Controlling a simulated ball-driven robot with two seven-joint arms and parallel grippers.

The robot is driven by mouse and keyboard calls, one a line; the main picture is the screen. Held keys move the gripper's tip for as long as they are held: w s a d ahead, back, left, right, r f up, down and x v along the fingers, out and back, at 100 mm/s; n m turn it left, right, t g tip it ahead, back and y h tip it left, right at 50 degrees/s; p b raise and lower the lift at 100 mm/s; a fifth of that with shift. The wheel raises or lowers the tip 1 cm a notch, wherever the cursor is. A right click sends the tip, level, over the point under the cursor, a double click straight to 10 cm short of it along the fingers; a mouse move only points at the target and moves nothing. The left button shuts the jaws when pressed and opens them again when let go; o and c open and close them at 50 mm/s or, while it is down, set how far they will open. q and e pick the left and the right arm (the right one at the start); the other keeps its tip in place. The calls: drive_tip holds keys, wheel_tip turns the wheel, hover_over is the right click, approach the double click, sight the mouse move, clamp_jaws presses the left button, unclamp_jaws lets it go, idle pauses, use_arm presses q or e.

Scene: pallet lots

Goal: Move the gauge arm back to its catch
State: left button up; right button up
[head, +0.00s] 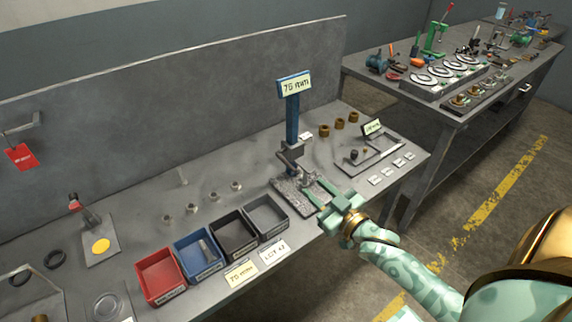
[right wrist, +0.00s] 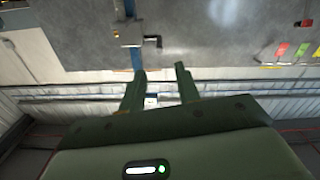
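The gauge stand is a blue post (head: 292,120) with a label plate (head: 294,86) on top, rising from a speckled grey base (head: 290,188). A grey metal bracket (head: 289,153) sits low on the post; I cannot tell the gauge arm and its catch apart clearly. In the right wrist view a light bracket (right wrist: 129,38) with a dark end piece crosses the blue post. My right gripper (head: 311,187) is open, its two green fingers apart over the right side of the base. Its fingertips (right wrist: 160,72) show nothing held between them. My left gripper is not in view.
Red (head: 160,274), blue (head: 197,253), black (head: 233,234) and grey (head: 265,216) bins stand left of the base. A grey tray (head: 368,153) with small parts lies to its right. Brass pieces (head: 339,124) stand behind. The bench's front edge is below my wrist.

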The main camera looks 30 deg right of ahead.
sight(279, 156)
drive_tip(key=w+b, duration=0.1)
drive_tip(key=w, duration=0.8)
drive_tip(key=w+a+b, duration=0.1)
drive_tip(key=w, duration=0.3)
drive_tip(key=shift+w+f+b, duration=0.15)
drive_tip(key=shift+w+b, duration=0.05)
drive_tip(key=shift+b, duration=0.15)
clamp_jaws()
